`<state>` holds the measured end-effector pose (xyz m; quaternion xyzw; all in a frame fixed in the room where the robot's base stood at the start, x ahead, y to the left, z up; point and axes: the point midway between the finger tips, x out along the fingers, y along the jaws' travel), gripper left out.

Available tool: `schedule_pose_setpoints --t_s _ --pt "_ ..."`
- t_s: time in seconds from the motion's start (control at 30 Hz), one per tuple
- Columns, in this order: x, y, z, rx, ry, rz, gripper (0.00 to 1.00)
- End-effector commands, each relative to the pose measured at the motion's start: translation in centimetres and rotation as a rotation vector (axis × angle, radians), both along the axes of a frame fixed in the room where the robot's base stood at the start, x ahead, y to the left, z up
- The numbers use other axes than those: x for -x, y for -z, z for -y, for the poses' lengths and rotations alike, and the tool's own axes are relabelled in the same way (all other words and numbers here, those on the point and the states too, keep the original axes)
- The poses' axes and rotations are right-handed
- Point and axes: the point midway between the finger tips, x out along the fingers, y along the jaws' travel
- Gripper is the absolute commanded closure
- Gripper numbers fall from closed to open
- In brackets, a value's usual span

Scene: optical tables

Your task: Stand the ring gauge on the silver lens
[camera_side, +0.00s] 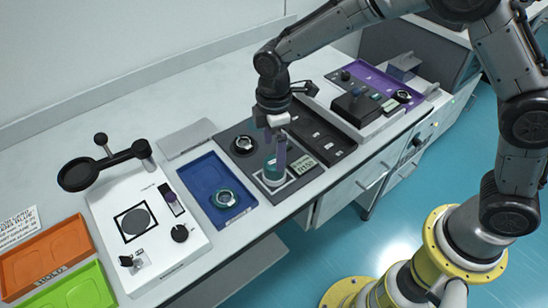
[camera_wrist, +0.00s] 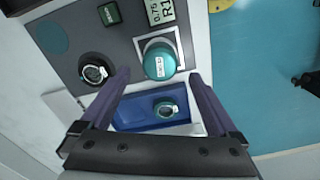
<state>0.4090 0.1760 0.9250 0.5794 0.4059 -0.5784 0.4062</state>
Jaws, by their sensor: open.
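My gripper (camera_side: 277,150) is open, with its purple fingers pointing down over the teal round piece (camera_side: 271,167). In the wrist view this labelled teal piece (camera_wrist: 160,61) shows between and just beyond the fingertips (camera_wrist: 160,76); contact cannot be told. It sits on a square pad beside a small display. A ring-shaped piece with a teal rim and a shiny centre (camera_side: 223,198) lies in the blue tray (camera_side: 196,176). A black-rimmed round piece with a silvery centre (camera_side: 243,144) sits on the grey panel. I cannot tell for sure which is the ring gauge or the silver lens.
A white instrument (camera_side: 102,208) with a dark disc and a black swing arm stands left of the blue tray. Orange (camera_side: 45,255) and green (camera_side: 78,292) trays lie at far left. A black tray and a purple tray (camera_side: 375,78) lie to the right.

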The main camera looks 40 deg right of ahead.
Motion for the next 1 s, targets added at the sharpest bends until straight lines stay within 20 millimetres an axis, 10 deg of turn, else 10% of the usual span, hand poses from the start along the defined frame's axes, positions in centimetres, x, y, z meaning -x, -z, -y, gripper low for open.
schedule_pose_setpoints --t_s 0.3,0.73,1.0 --pt "0.0 -5.8 0.0 -0.001 0.0 0.003 0.04" --pt "0.2 -7.7 0.4 -0.003 0.017 0.006 0.04" --pt "5.1 -14.4 6.8 -0.062 0.325 0.124 0.04"
